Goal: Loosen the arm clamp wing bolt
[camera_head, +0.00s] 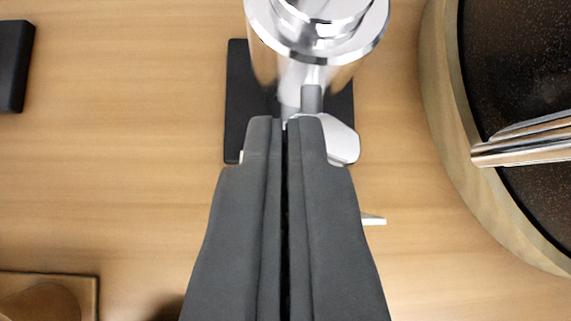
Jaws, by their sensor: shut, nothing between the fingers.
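My gripper (285,125) is shut, its two dark grey fingers pressed together and pointing up the picture. Its tips lie over a light metal wing bolt (344,140). One wing shows to the right of the tips, and most of the rest is hidden behind the fingers. I cannot tell whether the tips touch it. Just above, a short grey shaft (311,98) runs to the shiny chrome clamp column (318,40), which stands on a black base plate (237,90).
A large round wooden-rimmed piece with a dark speckled surface (510,60) stands at right, with a metal arm (525,146) over it. A black block (14,65) lies at upper left. A wooden block (85,285) is at lower left. The wooden tabletop (130,150) between is clear.

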